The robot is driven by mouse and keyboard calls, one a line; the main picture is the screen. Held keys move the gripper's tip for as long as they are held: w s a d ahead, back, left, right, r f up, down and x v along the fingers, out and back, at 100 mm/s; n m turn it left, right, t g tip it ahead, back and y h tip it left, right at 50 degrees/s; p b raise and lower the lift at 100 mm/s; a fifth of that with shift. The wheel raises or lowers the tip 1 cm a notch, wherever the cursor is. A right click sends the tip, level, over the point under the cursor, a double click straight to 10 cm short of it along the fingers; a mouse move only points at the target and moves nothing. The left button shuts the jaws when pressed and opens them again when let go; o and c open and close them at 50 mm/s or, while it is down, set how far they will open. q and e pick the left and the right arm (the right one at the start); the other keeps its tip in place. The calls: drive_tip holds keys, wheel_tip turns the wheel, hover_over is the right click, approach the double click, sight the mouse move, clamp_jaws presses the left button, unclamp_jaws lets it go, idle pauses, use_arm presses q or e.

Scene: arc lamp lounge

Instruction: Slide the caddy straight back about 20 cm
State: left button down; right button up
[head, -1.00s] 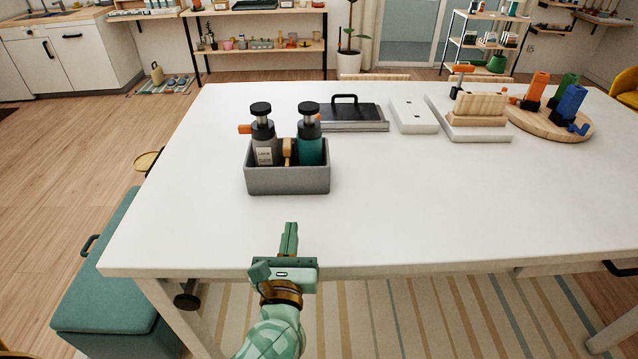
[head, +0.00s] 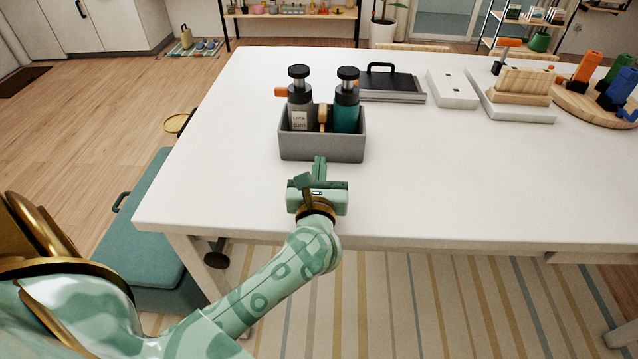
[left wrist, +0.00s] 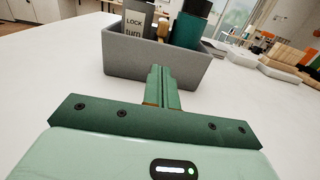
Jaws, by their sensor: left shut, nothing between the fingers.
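The grey caddy (head: 322,147) stands upright on the white table, left of the table's middle. It holds a grey pump bottle (head: 300,108), a teal pump bottle (head: 346,112) and a wooden-handled tool (head: 323,117). My left gripper (head: 319,166) is shut and empty, its fingers pointing at the caddy's near wall. In the left wrist view the caddy (left wrist: 148,62) is straight ahead of the fingertips (left wrist: 157,72); I cannot tell whether they touch the wall. My right gripper is not in view.
Behind the caddy and to its right lies a dark tray with a black handle (head: 385,85). Further right are a white block (head: 452,90), a wooden rack (head: 522,84) and a round board (head: 592,106).

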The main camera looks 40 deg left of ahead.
sight(322, 137)
use_arm(q)
drive_tip(key=shift+b+x, duration=0.35)
drive_tip(key=shift+x, duration=2.75)
drive_tip(key=shift+w, duration=0.1)
drive_tip(key=b+x, duration=0.1)
drive_tip(key=x, duration=0.5)
drive_tip(key=shift+w+a, duration=0.2)
drive_tip(key=shift+w, duration=0.05)
